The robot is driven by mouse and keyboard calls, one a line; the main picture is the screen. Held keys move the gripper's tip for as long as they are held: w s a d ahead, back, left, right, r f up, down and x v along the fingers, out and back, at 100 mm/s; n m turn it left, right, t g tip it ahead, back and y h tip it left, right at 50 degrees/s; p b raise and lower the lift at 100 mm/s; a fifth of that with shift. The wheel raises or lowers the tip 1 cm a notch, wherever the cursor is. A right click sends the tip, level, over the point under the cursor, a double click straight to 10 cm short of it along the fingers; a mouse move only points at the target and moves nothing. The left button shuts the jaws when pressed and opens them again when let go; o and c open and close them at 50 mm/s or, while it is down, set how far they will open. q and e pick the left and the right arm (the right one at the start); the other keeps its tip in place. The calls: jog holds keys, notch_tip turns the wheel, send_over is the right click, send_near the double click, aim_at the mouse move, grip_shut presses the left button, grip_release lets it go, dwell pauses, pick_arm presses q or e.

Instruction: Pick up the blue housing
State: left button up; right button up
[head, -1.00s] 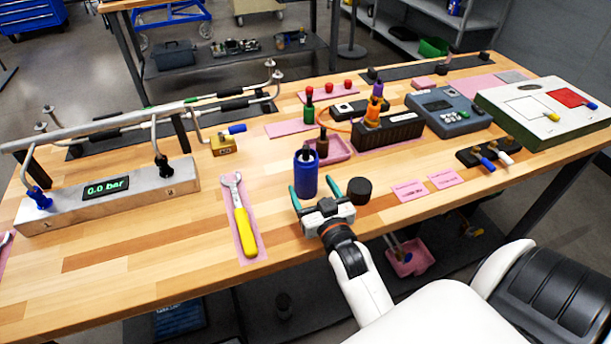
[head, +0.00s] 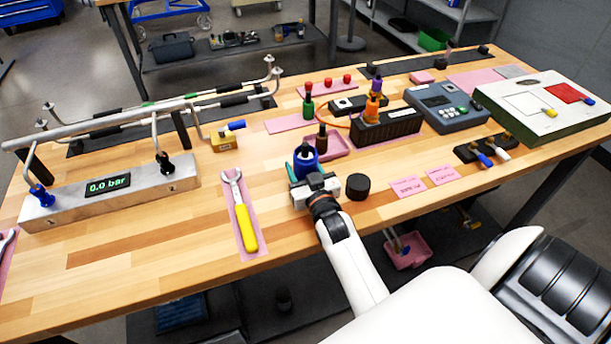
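The blue housing (head: 306,165) stands upright on the wooden table in the middle of the head view, with a dark cap-like top. My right gripper (head: 306,174) has come in from the front, low around it. One teal finger shows along the housing's left side; the other finger is mostly hidden. The fingers look spread around the housing, and whether they touch it is too small to tell. The housing's lower part is hidden behind the gripper. My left gripper is not in view.
A black round cap (head: 357,187) stands close to the right of my gripper. A yellow-handled wrench (head: 245,225) lies on a pink mat to the left. A pink tray (head: 331,146) with a brown-bodied item is just behind the housing. The front table strip is mostly bare.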

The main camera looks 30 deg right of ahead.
jog(key=c, duration=0.8)
notch_tip(320, 180, up, 10)
jog(key=shift+r, duration=0.1)
